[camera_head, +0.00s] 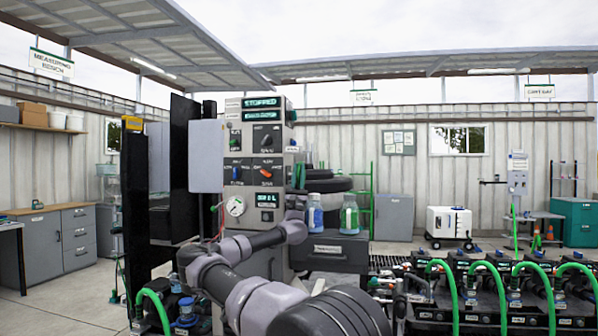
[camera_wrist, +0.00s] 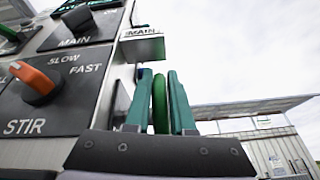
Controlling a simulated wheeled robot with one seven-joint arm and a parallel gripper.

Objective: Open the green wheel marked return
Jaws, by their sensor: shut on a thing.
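My gripper (camera_wrist: 163,103) shows in the wrist view with two teal fingers upright and close together. A green wheel (camera_wrist: 159,104), seen edge-on as a narrow rim, is between the fingers, and they are shut on it. It is at the right side of the grey control cabinet. A small plate (camera_wrist: 142,33) just above and left of the fingers reads MAIN. I cannot read the word return on anything.
The cabinet front has a black STIR knob panel with an orange knob (camera_wrist: 36,84) and a MAIN knob (camera_wrist: 77,18) close to my gripper. Bottles (camera_head: 349,215) stand right of the cabinet. Green hoses (camera_head: 446,285) arch over black units at the right.

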